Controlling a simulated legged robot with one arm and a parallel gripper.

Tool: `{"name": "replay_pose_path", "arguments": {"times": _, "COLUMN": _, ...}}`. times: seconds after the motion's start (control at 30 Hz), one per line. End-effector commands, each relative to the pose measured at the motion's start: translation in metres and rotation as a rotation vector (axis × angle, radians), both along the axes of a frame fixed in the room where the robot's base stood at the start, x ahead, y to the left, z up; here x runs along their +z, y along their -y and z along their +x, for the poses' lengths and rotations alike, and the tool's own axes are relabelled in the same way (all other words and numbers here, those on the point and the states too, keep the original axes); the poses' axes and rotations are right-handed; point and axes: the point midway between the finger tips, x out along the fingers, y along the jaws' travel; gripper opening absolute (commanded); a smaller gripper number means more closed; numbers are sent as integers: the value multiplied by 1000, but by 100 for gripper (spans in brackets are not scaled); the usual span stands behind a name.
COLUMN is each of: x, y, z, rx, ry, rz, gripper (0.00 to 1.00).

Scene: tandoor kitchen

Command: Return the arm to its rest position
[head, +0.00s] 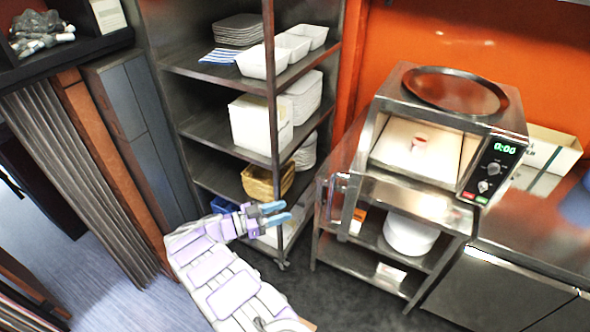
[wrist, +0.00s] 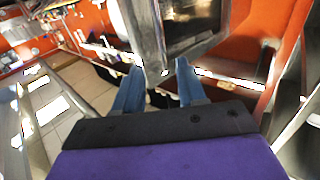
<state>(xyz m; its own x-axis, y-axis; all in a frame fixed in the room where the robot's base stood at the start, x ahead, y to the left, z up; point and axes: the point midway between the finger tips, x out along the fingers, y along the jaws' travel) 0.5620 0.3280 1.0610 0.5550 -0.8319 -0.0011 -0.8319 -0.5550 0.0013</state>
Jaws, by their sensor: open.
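My arm reaches out from the bottom of the head view, with white and lilac covers. My gripper (head: 286,212) has blue fingers, is open, and appears in front of the lower part of the metal shelf rack. In the wrist view my gripper (wrist: 156,75) shows its two blue fingers spread apart, with nothing held between them. A grey metal post or frame edge shows beyond the fingertips in the wrist view; I cannot tell how far away it is.
A metal shelf rack (head: 222,128) holds white containers (head: 262,60) and a yellow basket (head: 266,181). A steel oven (head: 440,120) stands on a metal stand to the right, a white tub (head: 410,235) beneath it. Dark floor shows between rack and stand.

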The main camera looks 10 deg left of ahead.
Motion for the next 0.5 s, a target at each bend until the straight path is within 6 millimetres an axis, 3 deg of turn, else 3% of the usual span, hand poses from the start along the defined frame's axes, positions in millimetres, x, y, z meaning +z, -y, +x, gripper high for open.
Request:
{"name": "replay_pose_path", "arguments": {"times": 0.13, "x": 2, "y": 0, "z": 2, "rx": 5, "ry": 2, "rz": 4, "gripper": 40}}
{"name": "replay_pose_path", "arguments": {"times": 0.23, "x": 11, "y": 0, "z": 17, "rx": 39, "ry": 16, "rz": 29, "gripper": 40}}
{"name": "replay_pose_path", "arguments": {"times": 0.37, "x": 42, "y": -2, "z": 57, "rx": 149, "ry": 53, "rz": 92, "gripper": 40}}
{"name": "replay_pose_path", "arguments": {"times": 0.5, "x": 88, "y": -5, "z": 108, "rx": 317, "ry": 95, "rz": 178, "gripper": 40}}
